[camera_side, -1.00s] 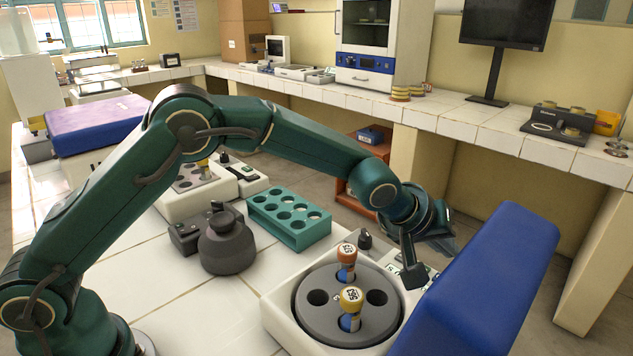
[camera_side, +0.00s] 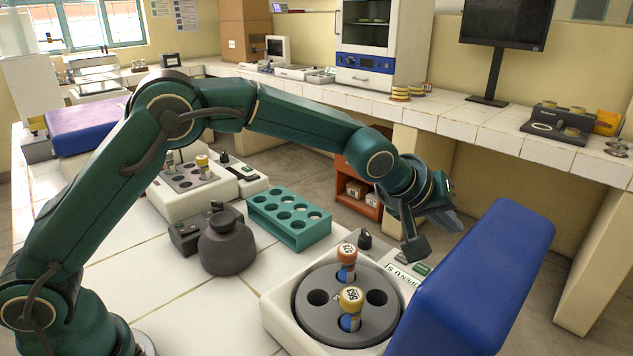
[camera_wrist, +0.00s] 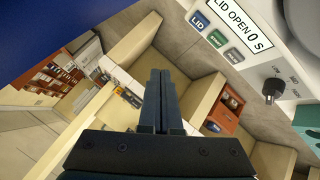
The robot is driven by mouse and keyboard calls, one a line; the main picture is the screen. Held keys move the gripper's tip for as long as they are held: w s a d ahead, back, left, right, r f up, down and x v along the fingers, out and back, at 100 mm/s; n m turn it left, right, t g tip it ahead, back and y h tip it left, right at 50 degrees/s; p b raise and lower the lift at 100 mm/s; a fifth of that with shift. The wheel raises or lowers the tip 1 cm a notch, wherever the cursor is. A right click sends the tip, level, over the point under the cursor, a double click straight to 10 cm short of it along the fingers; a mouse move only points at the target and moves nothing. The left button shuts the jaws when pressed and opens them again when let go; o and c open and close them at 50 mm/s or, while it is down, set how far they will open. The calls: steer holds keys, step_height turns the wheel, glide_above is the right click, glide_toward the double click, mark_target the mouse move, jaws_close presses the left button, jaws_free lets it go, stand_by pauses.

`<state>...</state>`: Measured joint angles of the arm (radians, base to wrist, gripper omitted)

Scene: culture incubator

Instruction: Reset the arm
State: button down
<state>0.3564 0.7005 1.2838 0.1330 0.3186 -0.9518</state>
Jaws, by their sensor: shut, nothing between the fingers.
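My gripper (camera_side: 414,249) is shut and empty. In the side view it hangs above the right part of the centrifuge (camera_side: 277,316), near its control panel and apart from it. In the wrist view the closed fingers (camera_wrist: 161,85) point past the bench toward the floor and far cabinets. The centrifuge's blue lid (camera_side: 480,275) stands raised to the right of the gripper. Its panel (camera_wrist: 231,36) reads "LID OPEN 0 S".
A teal rack (camera_side: 289,218) with empty-looking holes stands behind the centrifuge. A dark grey vortex-like device (camera_side: 226,245) is left of it. A white block device (camera_side: 195,185) holding a yellow-capped tube stands farther back. Clear white tiles (camera_side: 175,310) lie in front.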

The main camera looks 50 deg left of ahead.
steer(key=s+a+r+n+t, duration=0.1)
steer(key=s+a+r+t, duration=0.1)
steer(key=a+r, duration=0.6)
steer(key=s+a+r+y, duration=0.2)
steer(key=s+a+r, duration=0.35)
steer(key=s, duration=0.35)
steer(key=s+a+f+m+g, duration=0.1)
steer(key=s+f, duration=0.4)
steer(key=s, duration=0.5)
steer(key=s+a+f+m+g, duration=0.2)
steer(key=s+f+m+g, duration=0.2)
steer(key=s, duration=0.5)
steer(key=shift+s+f+m+g+y, duration=0.3)
steer(key=shift+s+f+m+y, duration=0.1)
steer(key=shift+f+m, duration=0.5)
